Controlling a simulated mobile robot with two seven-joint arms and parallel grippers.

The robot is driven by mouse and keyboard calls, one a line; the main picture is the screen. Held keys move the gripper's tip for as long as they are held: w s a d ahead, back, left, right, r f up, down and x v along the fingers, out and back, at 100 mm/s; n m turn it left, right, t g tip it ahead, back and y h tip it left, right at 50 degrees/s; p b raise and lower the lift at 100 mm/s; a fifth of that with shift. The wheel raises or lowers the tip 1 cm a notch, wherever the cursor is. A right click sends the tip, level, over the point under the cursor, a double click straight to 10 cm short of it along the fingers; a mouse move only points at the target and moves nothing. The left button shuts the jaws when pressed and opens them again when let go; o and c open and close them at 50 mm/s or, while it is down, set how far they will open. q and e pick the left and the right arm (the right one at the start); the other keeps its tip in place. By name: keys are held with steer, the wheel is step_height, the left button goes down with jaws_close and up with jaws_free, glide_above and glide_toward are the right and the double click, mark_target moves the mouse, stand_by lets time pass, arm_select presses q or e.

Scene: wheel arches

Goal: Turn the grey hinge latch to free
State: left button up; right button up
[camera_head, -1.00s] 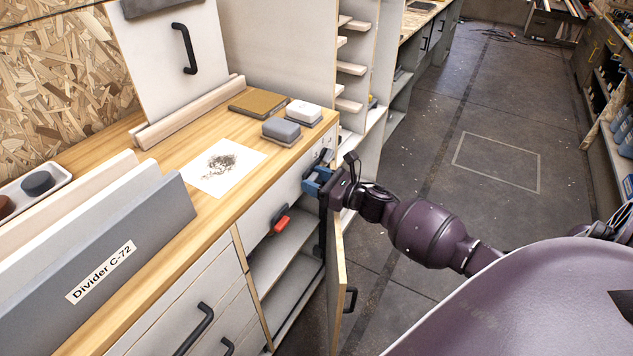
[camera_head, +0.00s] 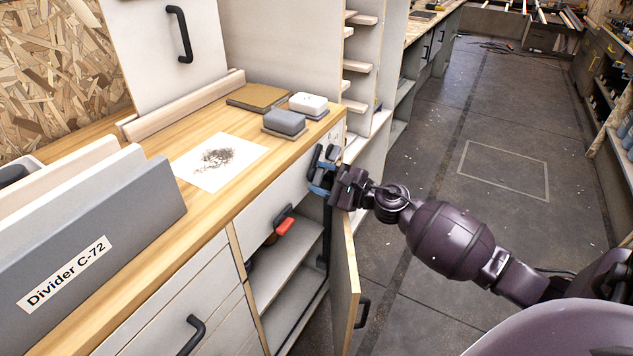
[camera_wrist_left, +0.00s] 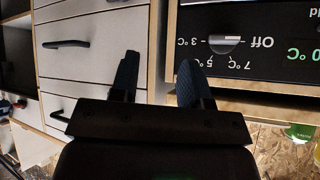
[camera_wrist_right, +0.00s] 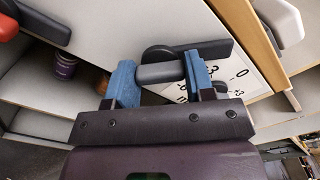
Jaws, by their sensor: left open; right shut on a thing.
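The grey hinge latch (camera_wrist_right: 160,72) shows in the right wrist view between the blue fingers of my right gripper (camera_wrist_right: 162,80), which is shut on it. A dark bar and round hub sit behind it, against a panel with a white printed label. In the head view my right gripper (camera_head: 322,178) is at the cabinet's upper right corner, just below the worktop edge; its fingers mostly hide the latch there. My left gripper (camera_wrist_left: 158,78) is open and empty in the left wrist view, near drawers and a dial panel. It is not in the head view.
Below the right gripper, a cabinet door (camera_head: 345,290) stands open beside shelves. A red-ended handle (camera_head: 285,226) is to the left. The worktop holds a grey block (camera_head: 284,121), a white block (camera_head: 308,102) and a divider (camera_head: 100,240). The floor at right is clear.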

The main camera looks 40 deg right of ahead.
steer(key=n+b, duration=0.4)
steer(key=n, duration=0.3)
steer(key=shift+f, duration=0.15)
steer(key=shift+n+b, duration=0.4)
steer(key=shift+n, duration=0.1)
arm_select(q)
steer(key=shift+w+d+m+t, duration=0.25)
steer(key=shift+w+d+m, duration=0.15)
steer(key=shift+w, duration=0.25)
steer(key=shift+w+d+m+t, duration=0.25)
steer(key=shift+w+d+m, duration=0.15)
steer(key=shift+w, duration=0.2)
steer(key=shift+s+a+f, duration=0.1)
steer(key=shift+s, duration=0.05)
arm_select(e)
steer(key=o, duration=1.3)
arm_select(q)
steer(key=shift+s+f, duration=0.1)
steer(key=shift+s, duration=0.05)
